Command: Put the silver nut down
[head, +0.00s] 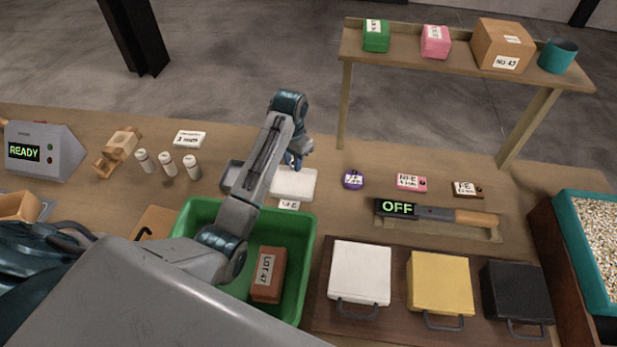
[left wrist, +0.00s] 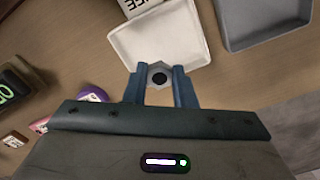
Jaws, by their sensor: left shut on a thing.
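My left gripper (left wrist: 160,85) is shut on the silver nut (left wrist: 158,76), which shows between the two fingers in the left wrist view with its dark hole facing the camera. The nut and fingertips appear over the near edge of a white tray (left wrist: 185,57); I cannot tell the height above it. In the head view my left gripper (head: 292,162) is at the back of the white tray (head: 304,184), and the nut cannot be made out there. My right gripper is not in view.
A grey tray (left wrist: 245,43) lies beside the white one. A green bin (head: 306,240) with a brown box (head: 268,274) stands in front. A purple item (head: 353,180) and a detector wand (head: 436,214) reading OFF lie to the right. A shelf (head: 460,62) stands behind.

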